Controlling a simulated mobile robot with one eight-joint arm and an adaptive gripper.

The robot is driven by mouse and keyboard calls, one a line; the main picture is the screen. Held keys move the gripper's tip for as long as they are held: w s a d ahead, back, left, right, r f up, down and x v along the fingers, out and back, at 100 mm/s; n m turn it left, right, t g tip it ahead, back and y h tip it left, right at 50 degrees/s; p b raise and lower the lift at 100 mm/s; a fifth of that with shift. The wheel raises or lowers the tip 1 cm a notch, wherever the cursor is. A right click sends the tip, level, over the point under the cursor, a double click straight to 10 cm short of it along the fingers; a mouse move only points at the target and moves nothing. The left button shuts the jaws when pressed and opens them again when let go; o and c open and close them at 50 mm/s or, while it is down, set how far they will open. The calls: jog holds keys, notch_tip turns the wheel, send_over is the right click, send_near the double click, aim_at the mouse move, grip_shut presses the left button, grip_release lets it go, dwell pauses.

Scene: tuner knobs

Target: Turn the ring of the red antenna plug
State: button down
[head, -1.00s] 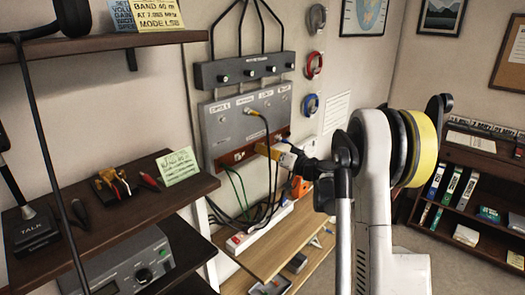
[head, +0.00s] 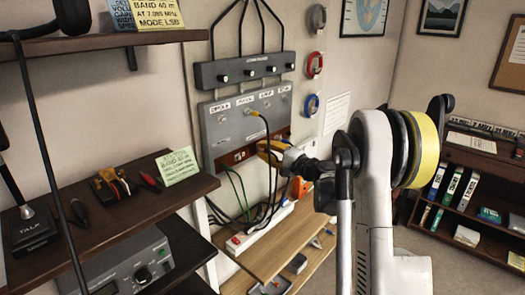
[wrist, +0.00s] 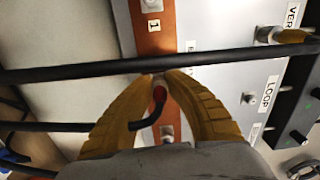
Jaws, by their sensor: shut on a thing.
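The red antenna plug (wrist: 159,94) shows in the wrist view as a small red piece between my yellow fingers, with a black cable bending away from it. My gripper (wrist: 160,78) is shut on it, in front of the brown strip (wrist: 153,37). The fingers hide most of the plug and its ring. In the head view my gripper (head: 264,148) is at the brown strip (head: 238,154) along the bottom of the grey panel (head: 225,130). The plug cannot be made out there.
Black cables (wrist: 80,70) cross the wrist view close to my fingers. A yellow plug (head: 253,113) with its cable sits on the grey panel above. Green and black cables hang below to a white power strip (head: 260,228). A wooden shelf with tools (head: 120,184) stands left.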

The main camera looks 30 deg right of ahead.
jog(key=m, duration=0.5)
jog(key=shift+m, duration=0.3)
jog(key=m, duration=1)
jog(key=shift+r, duration=0.1)
jog(key=shift+w+d+m, duration=0.1)
jog(key=shift+m, duration=2.4)
jog(key=c, duration=1.3)
grip_release()
